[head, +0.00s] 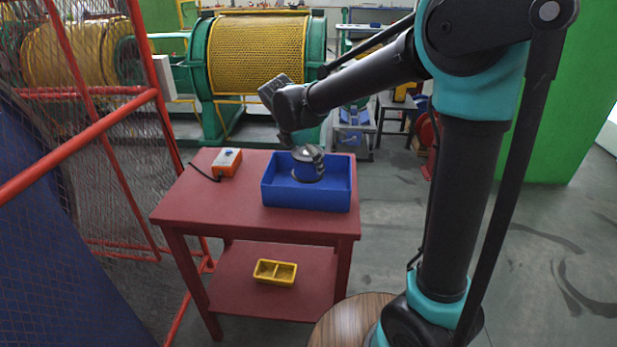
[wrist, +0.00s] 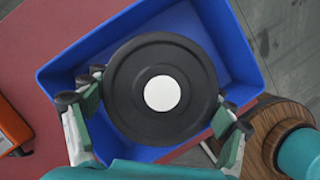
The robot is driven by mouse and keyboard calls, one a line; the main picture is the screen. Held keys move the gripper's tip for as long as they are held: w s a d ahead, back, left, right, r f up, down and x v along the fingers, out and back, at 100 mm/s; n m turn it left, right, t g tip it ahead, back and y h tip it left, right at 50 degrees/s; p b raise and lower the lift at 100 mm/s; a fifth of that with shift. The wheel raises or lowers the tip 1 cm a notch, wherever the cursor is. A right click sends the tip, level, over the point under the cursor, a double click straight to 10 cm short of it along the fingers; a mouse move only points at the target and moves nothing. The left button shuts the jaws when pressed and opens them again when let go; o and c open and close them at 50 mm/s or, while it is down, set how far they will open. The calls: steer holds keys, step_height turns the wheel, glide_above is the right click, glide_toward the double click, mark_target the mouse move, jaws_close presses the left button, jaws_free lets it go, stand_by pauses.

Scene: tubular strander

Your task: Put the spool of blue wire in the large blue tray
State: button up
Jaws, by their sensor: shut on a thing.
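The spool of blue wire (head: 306,170) has grey-black flanges and a blue winding. In the wrist view its round black flange (wrist: 128,88) with a white centre faces the camera. My gripper (head: 308,156) is shut on the spool, with a finger on each side of it. The large blue tray (head: 305,198) stands on the upper top of the red table. The spool is upright within the tray's outline, its lower part below the rim level in the head view. I cannot tell whether it touches the tray floor. The tray also shows beneath it in the wrist view (wrist: 232,50).
An orange-and-white control box (head: 227,162) with a black cable sits left of the tray on the red table (head: 190,205). A yellow divided bin (head: 275,272) lies on the lower shelf. Red mesh fencing (head: 100,130) stands at left. The table's front left is clear.

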mark_target(299, 156)
steer(key=shift+f, duration=2.9)
steer(key=o, duration=1.6)
steer(key=shift+f, duration=0.1)
steer(key=v, duration=1.2)
